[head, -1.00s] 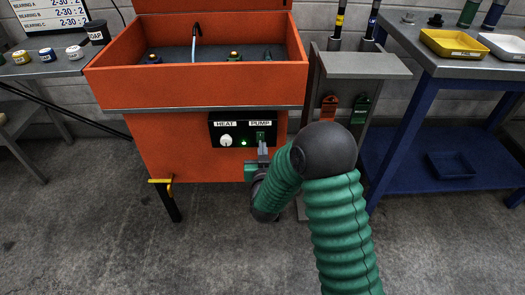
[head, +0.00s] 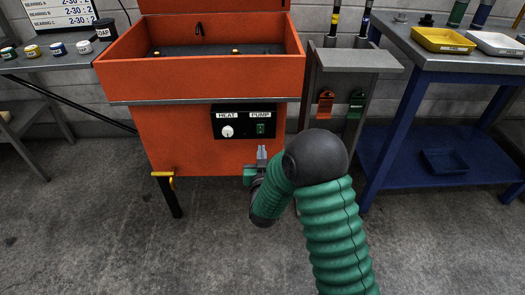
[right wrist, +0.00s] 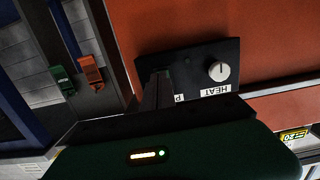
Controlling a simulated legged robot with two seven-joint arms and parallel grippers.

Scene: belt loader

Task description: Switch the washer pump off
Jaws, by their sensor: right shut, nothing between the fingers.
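The orange washer (head: 200,90) stands ahead with a black control panel (head: 243,121) on its front. The panel carries a white HEAT knob (head: 227,131) and a green PUMP switch (head: 261,129). No indicator light glows between them, and no water runs from the spout (head: 199,30). My right gripper (head: 262,153) is shut and empty, just below the panel and apart from the switch. In the right wrist view its fingers (right wrist: 158,90) point at the panel (right wrist: 190,61) and cover the switch area; the HEAT knob (right wrist: 219,71) shows beside them. My left gripper is out of view.
A yellow-handled valve (head: 163,175) sits at the washer's lower left. A grey stand (head: 345,65) with red and green tags is to the right, beside a blue bench (head: 420,170) with trays. A table with jars (head: 58,48) is at left. Floor in front is clear.

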